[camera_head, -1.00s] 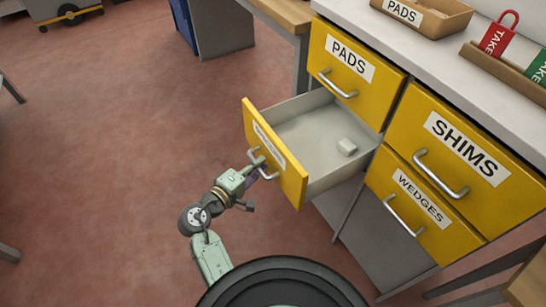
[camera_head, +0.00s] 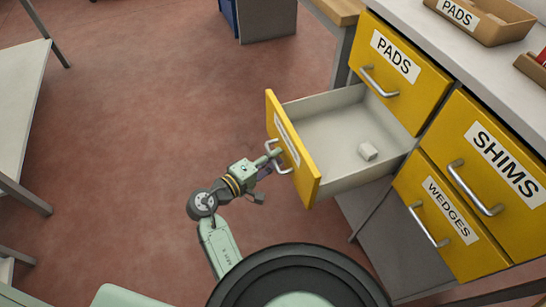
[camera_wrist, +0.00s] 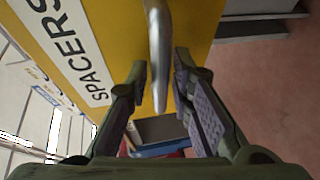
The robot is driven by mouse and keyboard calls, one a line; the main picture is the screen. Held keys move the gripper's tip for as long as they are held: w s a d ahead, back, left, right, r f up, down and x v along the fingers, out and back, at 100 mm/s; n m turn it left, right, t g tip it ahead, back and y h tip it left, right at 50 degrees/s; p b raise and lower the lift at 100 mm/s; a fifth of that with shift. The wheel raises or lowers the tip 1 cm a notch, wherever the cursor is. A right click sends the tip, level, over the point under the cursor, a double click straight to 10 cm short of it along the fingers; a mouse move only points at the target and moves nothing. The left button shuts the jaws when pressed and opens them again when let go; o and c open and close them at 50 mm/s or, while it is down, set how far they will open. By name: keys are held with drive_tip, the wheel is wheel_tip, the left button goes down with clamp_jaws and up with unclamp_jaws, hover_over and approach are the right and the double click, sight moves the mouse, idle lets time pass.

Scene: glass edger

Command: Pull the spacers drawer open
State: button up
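The spacers drawer is a yellow front (camera_head: 303,172) with a pale tray (camera_head: 330,125) behind it, pulled well out of the cabinet at lower left, under the PADS drawer. The SPACERS label reads clearly in the wrist view (camera_wrist: 75,50). My gripper (camera_head: 275,158) is at the drawer's metal handle (camera_head: 290,150). Head-view contact is small and partly hidden. A small white block (camera_head: 367,151) lies inside the tray.
The PADS (camera_head: 405,85), SHIMS (camera_head: 500,215) and WEDGES (camera_head: 425,190) drawers are shut. A worktop above carries a PADS bin (camera_head: 485,18). A pale table (camera_head: 15,110) stands at left. The floor (camera_head: 150,110) left of the drawer is clear.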

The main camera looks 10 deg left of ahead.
drive_tip(key=shift+o, duration=0.8)
drive_tip(key=v, duration=1.2)
drive_tip(key=shift+r, duration=0.1)
